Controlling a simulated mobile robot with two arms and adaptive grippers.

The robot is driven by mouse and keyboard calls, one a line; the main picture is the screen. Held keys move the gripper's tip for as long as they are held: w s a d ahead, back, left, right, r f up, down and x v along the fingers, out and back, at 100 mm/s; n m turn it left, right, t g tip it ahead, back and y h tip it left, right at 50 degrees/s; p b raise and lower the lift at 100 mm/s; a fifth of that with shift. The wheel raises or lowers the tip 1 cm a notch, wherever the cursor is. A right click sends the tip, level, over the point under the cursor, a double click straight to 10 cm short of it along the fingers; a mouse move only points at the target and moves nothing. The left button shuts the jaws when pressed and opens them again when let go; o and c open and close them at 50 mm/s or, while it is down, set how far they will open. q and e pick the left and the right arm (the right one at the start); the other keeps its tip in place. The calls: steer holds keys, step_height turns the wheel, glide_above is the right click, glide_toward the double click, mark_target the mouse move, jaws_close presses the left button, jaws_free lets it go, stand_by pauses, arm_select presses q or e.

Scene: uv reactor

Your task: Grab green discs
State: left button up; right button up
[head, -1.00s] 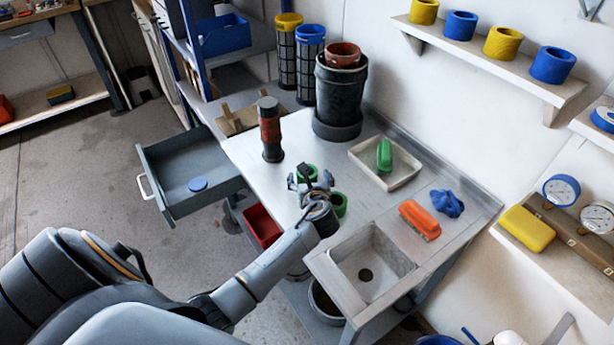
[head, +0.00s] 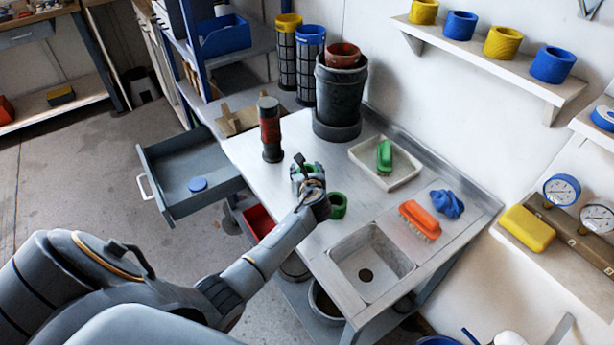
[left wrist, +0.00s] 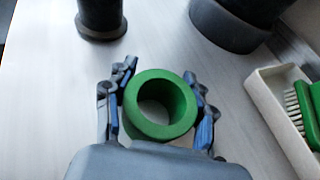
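One green disc, a thick ring with a hole (left wrist: 160,104), stands on the metal bench between the fingers of my left gripper (left wrist: 157,88) in the left wrist view. The fingers are spread on either side of it, very near its wall; I see no clear squeeze. In the head view my left gripper (head: 308,176) is over the bench and mostly hides this disc. A second green disc (head: 338,206) stands on the bench just to the right of my wrist. My right gripper is not in view.
A dark red-banded cylinder (head: 270,130) and a large dark pot (head: 338,100) stand beyond the gripper. A white tray (head: 400,181) holds a green brush (head: 384,156). A sink (head: 372,262) lies nearer. An open drawer (head: 185,170) is at left.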

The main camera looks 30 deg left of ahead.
arm_select(q)
steer(key=c, duration=0.6)
steer(key=shift+c, duration=0.5)
